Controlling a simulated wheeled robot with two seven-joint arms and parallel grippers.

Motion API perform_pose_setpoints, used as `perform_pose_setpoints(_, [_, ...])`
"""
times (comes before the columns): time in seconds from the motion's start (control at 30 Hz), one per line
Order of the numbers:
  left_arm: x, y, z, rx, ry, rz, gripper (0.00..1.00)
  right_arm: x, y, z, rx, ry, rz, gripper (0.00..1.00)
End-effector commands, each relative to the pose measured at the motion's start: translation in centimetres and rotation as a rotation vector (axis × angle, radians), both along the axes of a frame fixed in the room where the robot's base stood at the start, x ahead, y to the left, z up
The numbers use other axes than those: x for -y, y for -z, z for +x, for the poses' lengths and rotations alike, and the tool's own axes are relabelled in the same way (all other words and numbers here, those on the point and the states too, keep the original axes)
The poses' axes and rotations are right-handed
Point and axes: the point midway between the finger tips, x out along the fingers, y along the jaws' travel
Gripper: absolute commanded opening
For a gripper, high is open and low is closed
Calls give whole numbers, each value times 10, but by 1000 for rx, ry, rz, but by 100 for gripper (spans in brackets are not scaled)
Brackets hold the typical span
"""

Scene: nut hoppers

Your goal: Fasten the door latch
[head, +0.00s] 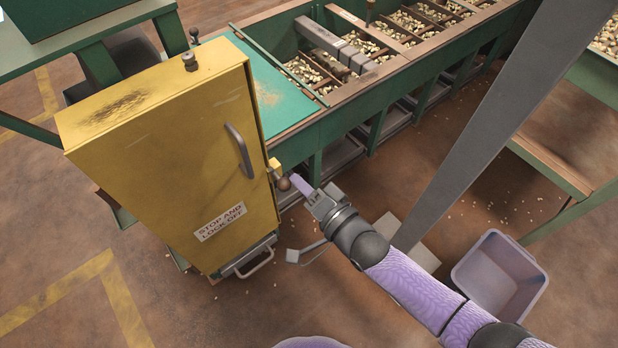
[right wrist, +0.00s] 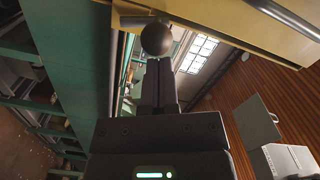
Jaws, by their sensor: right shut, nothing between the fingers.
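The yellow cabinet's door (head: 180,165) looks closed, with a grey handle (head: 239,151) and a "STOP AND LOCK OFF" label. At its right edge is the door latch (head: 283,184), a small yellow bracket and a dark round knob. In the right wrist view, the latch knob (right wrist: 156,39) is a ball on a short bar beside the yellow cabinet edge. My right gripper (head: 298,182) is shut and empty, its fingertips close by the knob. The right gripper (right wrist: 157,72) also shows just below the ball; I cannot tell whether they touch. My left gripper is not in view.
Green hoppers (head: 318,106) with several nut compartments stand behind and right of the cabinet. A grey diagonal post (head: 490,120) crosses the view at right. A lilac bin (head: 497,272) stands on the floor at lower right. The floor in front of the cabinet is mostly clear.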

Motion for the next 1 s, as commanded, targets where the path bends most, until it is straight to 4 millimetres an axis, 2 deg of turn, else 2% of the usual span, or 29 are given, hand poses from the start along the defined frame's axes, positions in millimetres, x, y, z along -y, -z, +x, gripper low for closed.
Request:
perform_pose_setpoints(0.47, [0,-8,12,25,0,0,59,-10,-3,-7,170,0,-234,0])
perform_pose_setpoints(1.0, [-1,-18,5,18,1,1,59,-21,0,-15,377,0,-519,0])
